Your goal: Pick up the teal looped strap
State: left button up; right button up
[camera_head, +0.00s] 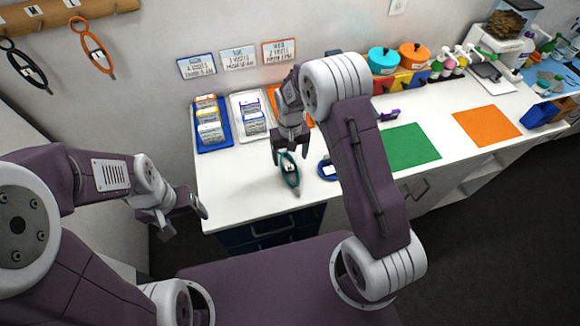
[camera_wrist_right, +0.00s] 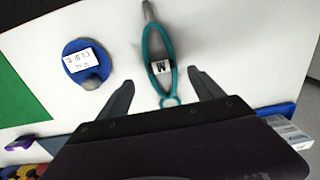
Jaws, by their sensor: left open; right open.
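The teal looped strap (camera_head: 290,172) lies on the white counter below my right gripper. In the right wrist view the strap (camera_wrist_right: 147,50) is a long teal loop with a small ring at the near end, a grey tip at the far end and a white tag marked M. My right gripper (camera_head: 290,152) is open, pointing down at the strap's ring end. In the right wrist view its fingers (camera_wrist_right: 163,92) stand apart on either side of the strap, holding nothing. My left gripper (camera_head: 190,212) is open and empty, off the counter's left end.
A round blue piece with a white label (camera_wrist_right: 82,62) lies beside the strap. Blue (camera_head: 212,146) and white trays with packets stand behind it. Green (camera_head: 410,146) and orange (camera_head: 487,125) mats lie to the right. Orange and black straps hang on the wall rack (camera_head: 60,14).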

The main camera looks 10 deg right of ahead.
aim_at(289, 167)
jog(key=shift+s+a+f, duration=0.1)
jog(key=shift+s+f, duration=0.05)
jog(key=shift+f, duration=0.1)
notch_tip(289, 167, down, 4)
jog(key=shift+a+p, duration=0.1)
jog(key=shift+p, duration=0.7)
jog(key=shift+f, duration=0.3)
jog(key=shift+r, duration=0.1)
jog(key=c, duration=1.6)
jog(key=shift+o, duration=0.2)
notch_tip(289, 167, up, 4)
jog(key=shift+r+b, duration=0.1)
jog(key=shift+b, duration=0.65)
jog(key=s+d+r+b, duration=0.1)
jog(key=s+d+r, duration=0.3)
jog(key=s, duration=0.7)
notch_tip(289, 167, up, 3)
jog(key=shift+f+b, duration=0.1)
jog(key=shift+b, duration=0.3)
